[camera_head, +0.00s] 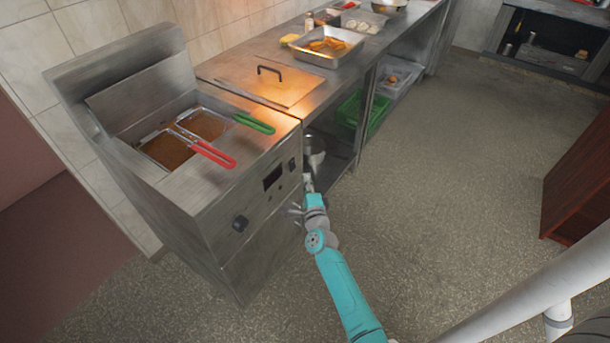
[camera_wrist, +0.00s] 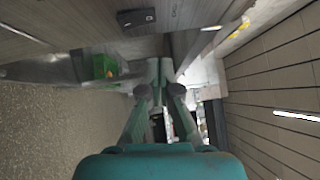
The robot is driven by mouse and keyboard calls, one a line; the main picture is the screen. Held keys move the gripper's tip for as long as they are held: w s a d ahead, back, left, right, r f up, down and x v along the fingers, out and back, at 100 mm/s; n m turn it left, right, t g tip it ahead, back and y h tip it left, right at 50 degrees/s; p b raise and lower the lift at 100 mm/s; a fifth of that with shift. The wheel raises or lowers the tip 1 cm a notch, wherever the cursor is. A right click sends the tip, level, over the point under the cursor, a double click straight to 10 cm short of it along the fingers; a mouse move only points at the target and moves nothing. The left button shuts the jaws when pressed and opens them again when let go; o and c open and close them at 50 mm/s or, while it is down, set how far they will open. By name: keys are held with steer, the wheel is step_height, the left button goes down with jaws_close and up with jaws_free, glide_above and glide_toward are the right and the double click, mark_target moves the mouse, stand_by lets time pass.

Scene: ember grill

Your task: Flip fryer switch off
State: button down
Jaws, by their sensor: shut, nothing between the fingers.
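The steel fryer (camera_head: 240,195) stands at the left in the head view. Its front panel carries a dark display (camera_head: 272,177), a round black knob (camera_head: 240,223) and a small black switch (camera_head: 292,164) near the right edge. In the wrist view a black switch-like part (camera_wrist: 136,18) shows on the panel at the top; its on or off position is too small to tell. My gripper (camera_head: 307,183) is in front of the panel's right side, just below the switch in the picture. In the wrist view my gripper's fingers (camera_wrist: 158,80) are together and empty, apart from the switch.
Two baskets with red (camera_head: 213,154) and green (camera_head: 255,123) handles sit in the fryer. A steel counter (camera_head: 225,68) with a tray (camera_head: 300,58) adjoins it. A green crate (camera_head: 378,112) is on the shelf below. The floor (camera_head: 430,190) to the right is clear.

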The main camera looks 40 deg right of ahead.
steer(key=v, duration=0.6)
steer(key=shift+s+a+r, duration=0.15)
steer(key=shift+s+r, duration=0.1)
steer(key=shift+r, duration=0.3)
steer(key=s+a+f+n+y, duration=0.1)
steer(key=s+a+n+y, duration=0.2)
steer(key=s+a+n, duration=0.65)
steer(key=s+a+n+y, duration=0.25)
steer(key=s+a, duration=0.35)
steer(key=s, duration=0.8)
steer(key=s+a+r+n+y, duration=0.2)
steer(key=s+r+n, duration=0.4)
steer(key=s, duration=0.3)
steer(key=s+a+r+n+g+y, duration=0.1)
steer(key=s+a+r+n+y, duration=0.1)
steer(key=s+a+r+n, duration=0.3)
steer(key=s+r+n, duration=0.1)
steer(key=s+n, duration=0.1)
steer(key=s, duration=0.2)
steer(key=shift+s+a+g, duration=0.3)
steer(key=shift+s, duration=0.05)
